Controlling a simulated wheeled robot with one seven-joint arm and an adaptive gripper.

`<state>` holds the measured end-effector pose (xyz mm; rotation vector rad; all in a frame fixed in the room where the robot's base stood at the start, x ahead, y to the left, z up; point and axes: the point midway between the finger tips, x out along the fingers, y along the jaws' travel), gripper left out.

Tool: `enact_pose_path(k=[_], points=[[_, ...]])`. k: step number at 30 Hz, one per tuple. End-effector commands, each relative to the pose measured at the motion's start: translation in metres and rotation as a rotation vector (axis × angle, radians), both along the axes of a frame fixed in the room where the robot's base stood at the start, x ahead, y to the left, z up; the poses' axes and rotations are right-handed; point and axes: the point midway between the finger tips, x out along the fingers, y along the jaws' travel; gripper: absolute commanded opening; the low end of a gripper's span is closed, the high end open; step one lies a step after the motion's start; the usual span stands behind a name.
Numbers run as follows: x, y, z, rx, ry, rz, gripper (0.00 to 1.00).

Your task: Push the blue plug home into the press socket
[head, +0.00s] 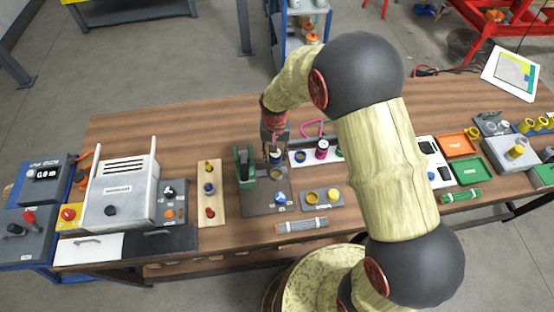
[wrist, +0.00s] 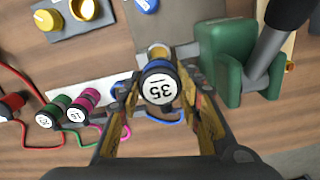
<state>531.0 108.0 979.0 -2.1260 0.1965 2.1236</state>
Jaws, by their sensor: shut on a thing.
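The blue plug (wrist: 160,84), dark-bodied with a white cap marked 35, sits between the fingers of my gripper (wrist: 155,105). My gripper is shut on it. In the head view the plug (head: 276,156) shows under my gripper (head: 275,147), just behind the brass press socket (head: 277,173) on the grey plate (head: 258,202). In the wrist view part of the brass socket (wrist: 158,52) shows right beside the plug's head. The plug's lower end is hidden, so I cannot tell whether it is in the socket. The green press (head: 245,167) stands just left of it.
A white rack with a magenta plug (head: 321,149) lies to the right. A blue knob (head: 279,197) sits on the plate. A board with coloured buttons (head: 210,190) is left.

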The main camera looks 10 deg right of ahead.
Motion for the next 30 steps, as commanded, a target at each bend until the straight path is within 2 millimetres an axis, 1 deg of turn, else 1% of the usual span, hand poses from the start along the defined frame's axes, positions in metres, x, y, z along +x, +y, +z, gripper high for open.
enact_pose_path(k=[8, 24, 30], points=[[-0.001, 0.000, -0.011, -0.001, 0.002, -0.009, 0.05], [-0.001, 0.000, -0.058, -0.001, 0.002, -0.009, 0.05], [-0.001, 0.000, -0.054, 0.000, 0.001, -0.009, 0.05]])
